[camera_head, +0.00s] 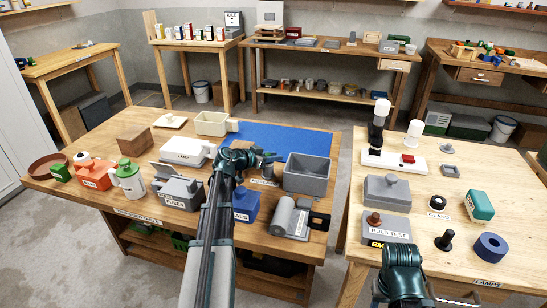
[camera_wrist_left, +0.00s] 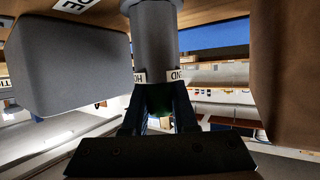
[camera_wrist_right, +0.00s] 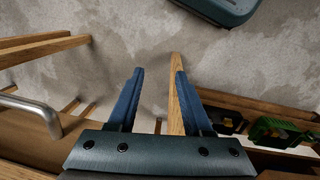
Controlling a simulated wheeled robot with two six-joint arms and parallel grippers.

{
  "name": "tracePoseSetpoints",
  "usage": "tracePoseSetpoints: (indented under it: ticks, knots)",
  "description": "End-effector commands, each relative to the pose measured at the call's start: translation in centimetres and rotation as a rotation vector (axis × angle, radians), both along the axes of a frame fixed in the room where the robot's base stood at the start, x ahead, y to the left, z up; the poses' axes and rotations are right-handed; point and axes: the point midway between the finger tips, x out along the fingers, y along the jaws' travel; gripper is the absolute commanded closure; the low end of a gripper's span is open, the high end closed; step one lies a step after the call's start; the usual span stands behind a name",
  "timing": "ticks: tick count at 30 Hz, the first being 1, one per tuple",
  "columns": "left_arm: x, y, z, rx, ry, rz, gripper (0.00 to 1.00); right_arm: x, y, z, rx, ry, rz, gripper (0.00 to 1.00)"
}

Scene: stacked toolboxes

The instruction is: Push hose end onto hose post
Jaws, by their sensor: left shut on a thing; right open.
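My left gripper (camera_head: 262,157) is over the middle of the left table. In the left wrist view its fingers (camera_wrist_left: 158,95) are shut on a grey cylinder, the hose end (camera_wrist_left: 155,40), with a white label band partly reading HO and ND. In the head view the gripper mostly hides it. My right gripper (camera_wrist_right: 155,95) is open and empty, with floor and a wooden beam behind its fingers. A short black post on a round base (camera_head: 444,240) stands on the right table.
Near my left gripper are a grey open bin (camera_head: 307,176), a blue box (camera_head: 245,206) and a grey cylinder-shaped tool (camera_head: 290,217). A blue mat (camera_head: 285,137) lies behind. The right table holds a grey lidded box (camera_head: 386,193) and a blue ring (camera_head: 491,247). A gap separates the tables.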

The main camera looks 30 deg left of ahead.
Motion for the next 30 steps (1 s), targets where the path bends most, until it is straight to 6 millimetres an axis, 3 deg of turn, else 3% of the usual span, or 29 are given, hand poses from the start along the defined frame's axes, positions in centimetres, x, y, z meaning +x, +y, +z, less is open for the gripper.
tracePoseSetpoints:
  ticks: [8,9,14,24,30]
  knots:
    - [0.0,0.0,-0.1,0.001,0.002,-0.001,1.0,0.0,0.0,-0.1,0.0,0.0,0.0,0.5]
    - [0.0,0.0,-0.1,0.001,0.002,-0.001,0.69,0.0,0.0,-0.1,0.0,0.0,0.0,0.5]
    - [0.0,0.0,-0.1,0.001,0.002,-0.001,0.4,0.0,0.0,-0.1,0.0,0.0,0.0,0.5]
    - [-0.3,0.0,0.0,0.0,0.001,0.0,0.39,0.0,0.0,0.1,0.0,0.0,0.0,0.5]
    - [-2.9,0.7,1.4,0.0,0.001,0.002,0.39,0.0,0.0,1.4,0.0,0.0,0.0,0.5]
